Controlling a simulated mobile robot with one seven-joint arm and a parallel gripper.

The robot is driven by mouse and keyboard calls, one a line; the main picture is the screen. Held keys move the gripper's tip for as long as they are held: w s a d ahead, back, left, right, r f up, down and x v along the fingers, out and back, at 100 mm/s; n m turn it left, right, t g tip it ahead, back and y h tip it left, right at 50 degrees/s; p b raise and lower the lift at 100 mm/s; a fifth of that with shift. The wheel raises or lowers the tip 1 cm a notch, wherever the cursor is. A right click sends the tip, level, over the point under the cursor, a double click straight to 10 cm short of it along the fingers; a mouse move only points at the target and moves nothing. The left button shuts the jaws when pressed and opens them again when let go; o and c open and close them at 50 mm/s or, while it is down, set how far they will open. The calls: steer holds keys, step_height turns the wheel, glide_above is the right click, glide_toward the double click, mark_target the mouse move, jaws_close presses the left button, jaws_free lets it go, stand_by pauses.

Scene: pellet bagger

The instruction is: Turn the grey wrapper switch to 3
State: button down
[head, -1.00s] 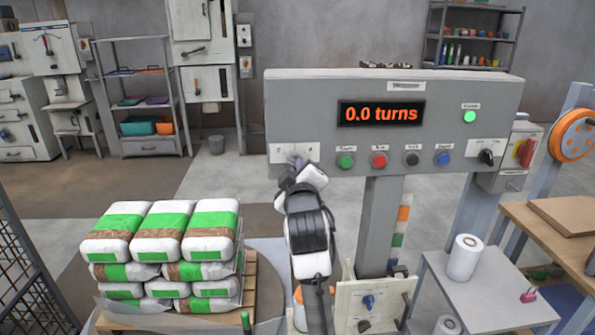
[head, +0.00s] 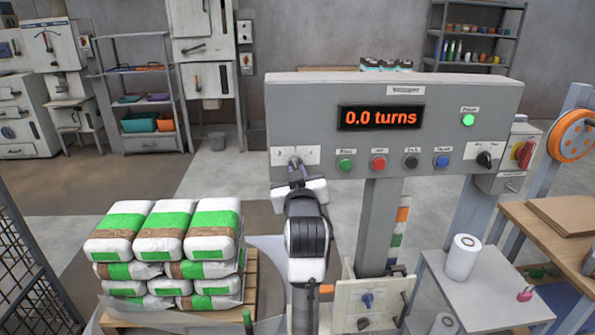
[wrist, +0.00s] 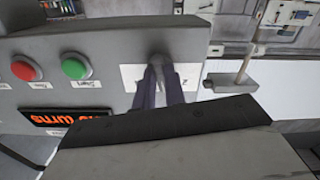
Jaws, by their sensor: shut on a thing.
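The grey wrapper switch (wrist: 159,66) sits on a white plate (head: 312,155) at the left end of the grey panel. In the head view my gripper (head: 296,171) reaches up to this plate and covers most of the switch. In the wrist view, which is upside down, my gripper (wrist: 160,85) has its two dark fingers closed around the switch's knob. The labels on the plate are too small or covered to read surely, and the pointer's setting cannot be told.
The panel's display (head: 381,115) reads 0.0 turns, and a green lamp (head: 468,120) is lit. Several push buttons and a black selector (head: 485,159) lie right of the switch. Stacked bags (head: 165,230) stand on a pallet at left. A table (head: 480,287) holds a white roll.

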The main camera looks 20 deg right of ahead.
steer(key=shift+m, duration=1.1)
steer(key=shift+f+p, duration=0.1)
steer(key=shift+p, duration=0.2)
steer(key=c, duration=1.5)
jaws_free()
steer(key=shift+o, duration=0.2)
steer(key=b+v, duration=0.6)
steer(key=v, duration=0.5)
steer(key=shift+s+f, duration=0.15)
steer(key=shift+s, duration=0.05)
steer(key=shift+s+a+b, duration=0.1)
steer(key=shift+b, duration=0.7)
